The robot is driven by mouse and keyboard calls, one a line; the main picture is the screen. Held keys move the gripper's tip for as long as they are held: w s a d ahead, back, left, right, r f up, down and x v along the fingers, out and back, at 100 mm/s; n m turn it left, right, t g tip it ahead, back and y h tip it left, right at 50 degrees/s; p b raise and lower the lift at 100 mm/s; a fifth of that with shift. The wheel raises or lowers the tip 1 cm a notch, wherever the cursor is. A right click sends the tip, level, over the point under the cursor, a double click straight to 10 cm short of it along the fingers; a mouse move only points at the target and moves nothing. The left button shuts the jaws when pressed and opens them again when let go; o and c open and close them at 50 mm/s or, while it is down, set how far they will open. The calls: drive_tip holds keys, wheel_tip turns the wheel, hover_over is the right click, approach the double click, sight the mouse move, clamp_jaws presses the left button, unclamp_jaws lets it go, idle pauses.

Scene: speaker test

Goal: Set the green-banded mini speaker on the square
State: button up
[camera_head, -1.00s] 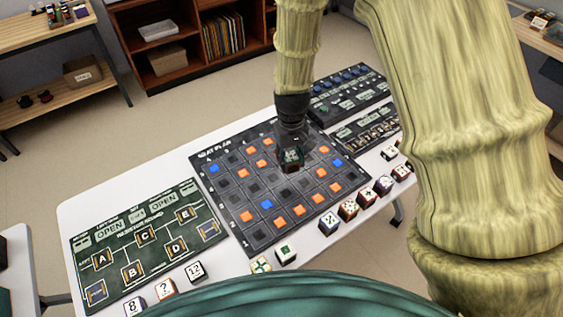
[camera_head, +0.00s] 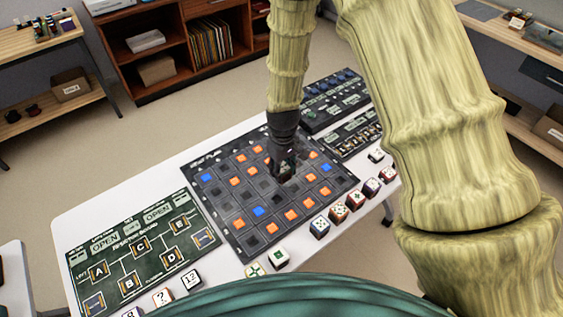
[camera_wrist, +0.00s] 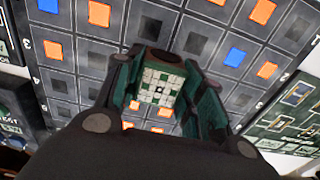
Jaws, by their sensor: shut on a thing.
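My gripper (camera_head: 283,168) is over the middle of the dark gridded board (camera_head: 232,232) on the white table. In the wrist view my gripper (camera_wrist: 160,95) is shut on a small block (camera_wrist: 160,84) with a white and green checkered face. The fingers cover its sides, so I cannot tell whether it has a green band. The board has dark, orange (camera_head: 291,215) and blue (camera_head: 258,211) squares. The block hides the square beneath it, and I cannot tell whether it touches the board.
A green diagram panel (camera_head: 130,250) lies left of the board, and dark panels (camera_head: 340,105) lie behind it at right. Several small patterned cubes (camera_head: 320,226) line the table's near edge. Shelves (camera_head: 170,50) stand beyond the table.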

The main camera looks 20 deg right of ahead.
drive_tip(key=w, duration=0.2)
drive_tip(key=w+d+p, duration=0.1)
drive_tip(key=w, duration=0.1)
drive_tip(key=shift+w+f, duration=0.2)
drive_tip(key=shift+w, duration=0.05)
drive_tip(key=shift+f+p, duration=0.8)
drive_tip(key=shift+f, duration=1)
drive_tip(key=shift+f, duration=0.1)
drive_tip(key=o, duration=1)
drive_tip(key=shift+o, duration=0.2)
drive_tip(key=shift+r, duration=0.2)
wheel_tip(320, 180, up, 12)
drive_tip(key=b, duration=0.3)
drive_tip(key=shift+b, duration=0.3)
